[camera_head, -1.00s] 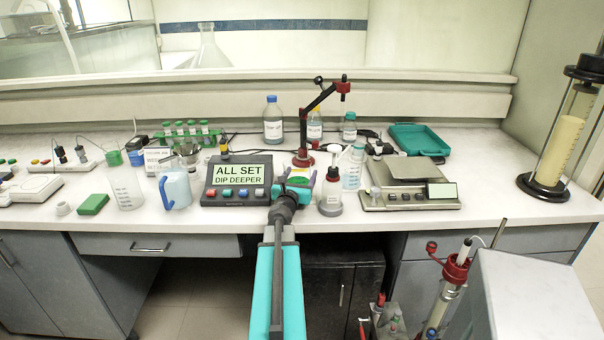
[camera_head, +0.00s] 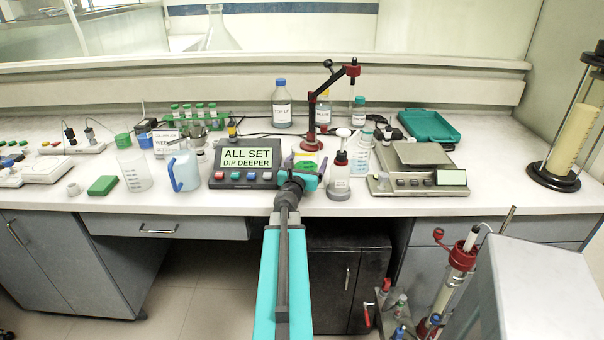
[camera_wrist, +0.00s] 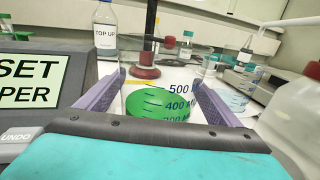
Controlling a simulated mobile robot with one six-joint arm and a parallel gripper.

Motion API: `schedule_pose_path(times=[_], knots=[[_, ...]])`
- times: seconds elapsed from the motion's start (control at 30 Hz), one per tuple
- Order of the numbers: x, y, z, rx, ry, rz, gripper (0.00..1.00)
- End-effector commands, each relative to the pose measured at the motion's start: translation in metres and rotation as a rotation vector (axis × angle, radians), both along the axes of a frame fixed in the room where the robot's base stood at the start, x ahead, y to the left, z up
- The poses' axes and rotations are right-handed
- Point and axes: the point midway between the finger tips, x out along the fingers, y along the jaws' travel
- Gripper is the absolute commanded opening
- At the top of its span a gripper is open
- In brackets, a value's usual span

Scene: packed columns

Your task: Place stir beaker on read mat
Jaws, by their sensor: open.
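A clear beaker (camera_wrist: 165,110) with blue graduations up to 500 and green contents stands between my fingers in the wrist view; I take it for the stir beaker. In the head view its green part (camera_head: 305,165) shows just beyond my wrist. My gripper (camera_wrist: 156,82) is open, with one purple finger on each side of the beaker. In the head view my gripper (camera_head: 306,172) is at the bench front, right of the display box. Whether the fingers touch the glass I cannot tell. I cannot make out the read mat in either view.
The display box (camera_head: 246,163) reads "ALL SET DIP DEEPER", close on the left. A wash bottle (camera_head: 339,172) stands close on the right, then a balance (camera_head: 417,180). A red-based stand (camera_head: 311,143) is behind. A blue jug (camera_head: 183,171) stands further left.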

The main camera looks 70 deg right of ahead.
Motion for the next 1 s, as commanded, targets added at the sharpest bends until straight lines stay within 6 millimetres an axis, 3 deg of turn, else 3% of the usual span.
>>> schedule_pose_path(times=[0.47, 1.0], knots=[[-0.006, 0.047, 0.0, 0.0, 0.0, 0.001, 0.87], [-0.002, 0.064, 0.001, -0.008, 0.0, -0.012, 0.87]])
